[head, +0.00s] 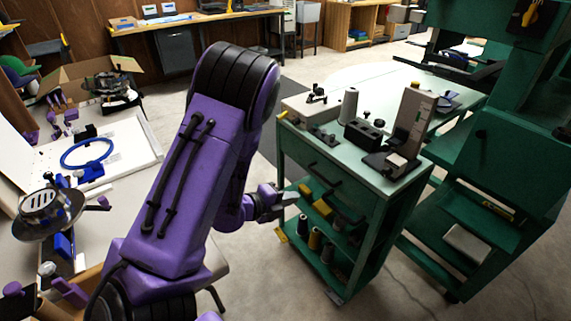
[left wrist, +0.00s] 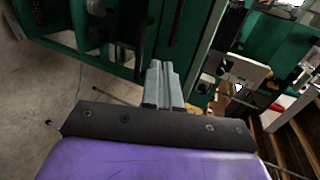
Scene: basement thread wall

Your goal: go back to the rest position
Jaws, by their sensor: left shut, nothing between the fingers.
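My left gripper (head: 282,203) is at the end of my purple arm, which fills the middle of the head view. It is shut and empty, beside the left side of the green cart (head: 388,222) and below the height of its top. In the left wrist view its two grey fingers (left wrist: 161,84) lie together, with the green cart (left wrist: 112,57) behind them. My right gripper does not show in either view.
Thread spools (head: 314,238) stand on the cart's lower shelf, and fixtures stand on its top. A cluttered table (head: 140,170) is at the left. Bare concrete floor (head: 262,285) lies in front of the cart.

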